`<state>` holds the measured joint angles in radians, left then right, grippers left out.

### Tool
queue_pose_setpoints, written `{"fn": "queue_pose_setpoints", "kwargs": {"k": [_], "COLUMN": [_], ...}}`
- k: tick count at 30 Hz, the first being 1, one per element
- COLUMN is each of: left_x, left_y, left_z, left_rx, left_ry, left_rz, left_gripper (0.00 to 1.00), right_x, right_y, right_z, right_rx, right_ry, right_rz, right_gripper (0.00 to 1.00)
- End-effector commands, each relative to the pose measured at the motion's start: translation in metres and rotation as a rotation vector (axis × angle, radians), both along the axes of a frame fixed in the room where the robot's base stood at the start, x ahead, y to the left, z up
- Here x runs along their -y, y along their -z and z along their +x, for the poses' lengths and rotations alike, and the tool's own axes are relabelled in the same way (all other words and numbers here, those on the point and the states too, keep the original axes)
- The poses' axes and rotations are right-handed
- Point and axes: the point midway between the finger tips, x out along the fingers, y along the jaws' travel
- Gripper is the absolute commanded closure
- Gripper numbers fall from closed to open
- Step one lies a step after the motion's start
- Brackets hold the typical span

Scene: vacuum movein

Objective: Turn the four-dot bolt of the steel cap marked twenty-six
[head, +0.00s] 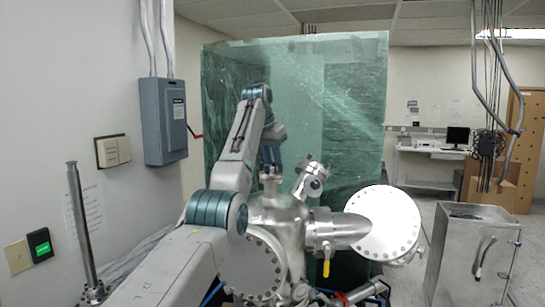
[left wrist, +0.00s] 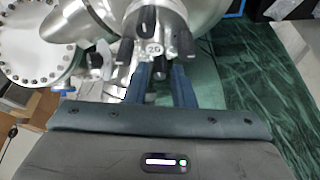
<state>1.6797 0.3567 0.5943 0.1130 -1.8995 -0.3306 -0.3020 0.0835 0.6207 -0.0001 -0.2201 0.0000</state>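The steel cap (left wrist: 158,48) is at the top middle of the left wrist view, with a small label that looks like 26 or 20. Several dark bolts or knobs stick out around it. One dark bolt (left wrist: 160,70) lies between the fingers of my left gripper (left wrist: 163,68). The fingers are apart, with a gap on each side of that bolt. Dot marks on the bolts are too small to read. In the head view my left gripper (head: 272,154) points down, just above a small capped port (head: 270,173) on the steel vessel. My right gripper is not in view.
The steel vessel (head: 278,218) has an angled port (head: 311,180) to the right and a large round flange (head: 383,222) farther right. Green translucent sheeting (head: 345,100) stands behind. A grey metal cabinet (head: 470,255) stands at the right.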

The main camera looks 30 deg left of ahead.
Motion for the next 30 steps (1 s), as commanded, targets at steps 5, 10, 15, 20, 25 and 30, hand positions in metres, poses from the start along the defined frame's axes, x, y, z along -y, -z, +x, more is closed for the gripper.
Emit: {"fn": "queue_pose_setpoints", "kwargs": {"k": [5, 10, 15, 20, 25, 30], "left_x": [-0.0001, -0.0002, -0.0002, -0.0002, 0.0001, 0.0008], "left_y": [0.0054, 0.0055, 0.0052, 0.0052, 0.0054, 0.0053], "left_z": [0.0019, 0.0019, 0.0017, 0.0018, 0.0019, 0.0020], "left_rx": [0.000, 0.000, 0.000, 0.000, 0.000, 0.001], "left_ry": [0.000, 0.000, 0.000, -0.002, -0.030, -0.106], "left_rz": [0.000, 0.000, 0.000, 0.000, 0.000, 0.000], "left_gripper": [0.78, 0.78, 1.00, 1.00, 1.00, 1.00], "right_x": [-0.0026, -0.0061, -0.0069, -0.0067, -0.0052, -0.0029], "right_y": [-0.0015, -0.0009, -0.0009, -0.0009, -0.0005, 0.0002], "right_z": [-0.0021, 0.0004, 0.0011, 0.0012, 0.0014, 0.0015], "right_rx": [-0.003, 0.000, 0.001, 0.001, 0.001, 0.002], "right_ry": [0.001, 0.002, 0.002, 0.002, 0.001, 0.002], "right_rz": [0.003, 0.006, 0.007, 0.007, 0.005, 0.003], "right_gripper": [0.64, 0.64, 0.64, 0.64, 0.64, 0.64]}}
